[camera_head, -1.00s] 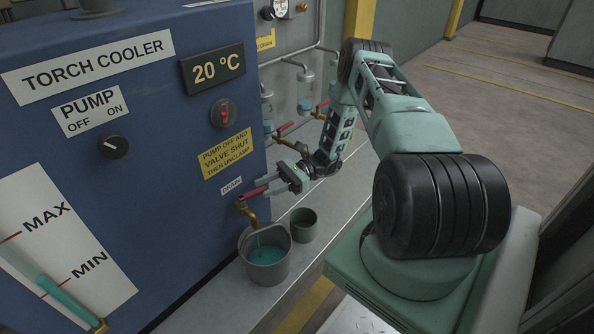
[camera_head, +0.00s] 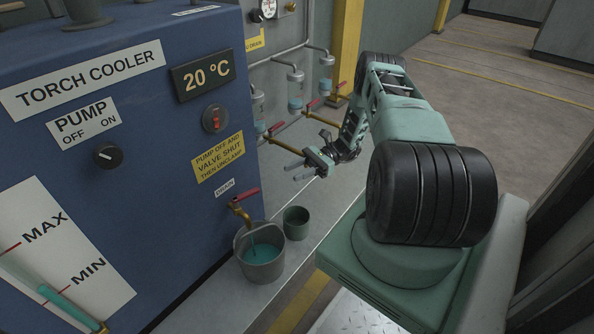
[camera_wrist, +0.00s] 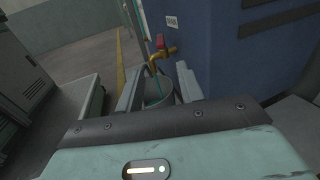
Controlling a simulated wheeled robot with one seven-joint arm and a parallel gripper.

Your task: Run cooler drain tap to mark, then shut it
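The drain tap (camera_head: 239,208) is a brass spout with a red lever handle (camera_head: 247,195) on the cooler's lower right edge. It also shows in the wrist view (camera_wrist: 161,54). A thin teal stream falls from it into the grey bucket (camera_head: 247,272) below, which holds teal liquid. On the cooler's sight gauge (camera_head: 62,301), the teal column's top looks slightly above the MIN line. My gripper (camera_head: 295,171) is open and empty, right of the tap and apart from the handle. In the wrist view, the fingers (camera_wrist: 158,90) stand apart, with tap and bucket beyond them.
A small dark green pot (camera_head: 296,223) stands right of the bucket on the grey ledge (camera_head: 330,200). Behind my arm are pipes with other red-handled valves (camera_head: 277,127). The blue cooler (camera_head: 150,180) fills the left side; its pump knob (camera_head: 107,156) is on the front.

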